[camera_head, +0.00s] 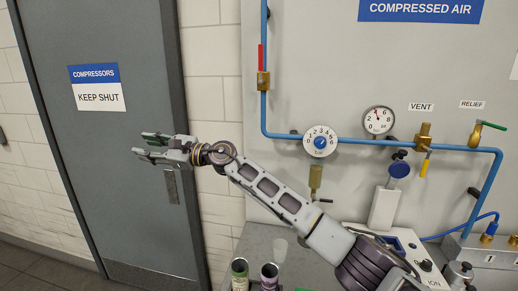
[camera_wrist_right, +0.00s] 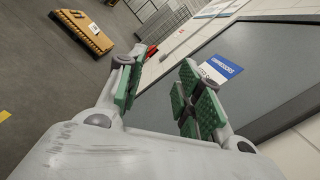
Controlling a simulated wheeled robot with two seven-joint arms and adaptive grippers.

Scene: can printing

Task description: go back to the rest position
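My right arm (camera_head: 290,208) reaches from the lower right across the head view. My right gripper (camera_head: 147,147) is at its far end, in front of the grey door, with its fingers pointing left. In the right wrist view the right gripper (camera_wrist_right: 158,80) shows its two green-padded fingers spread apart with nothing between them. My left gripper is not in either view.
The grey door (camera_head: 110,140) with a "KEEP SHUT" sign (camera_head: 97,88) is behind the gripper. Blue pipes (camera_head: 350,140), gauges and valves are on the wall panel. A yellow-orange object (camera_wrist_right: 82,32) lies on the floor.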

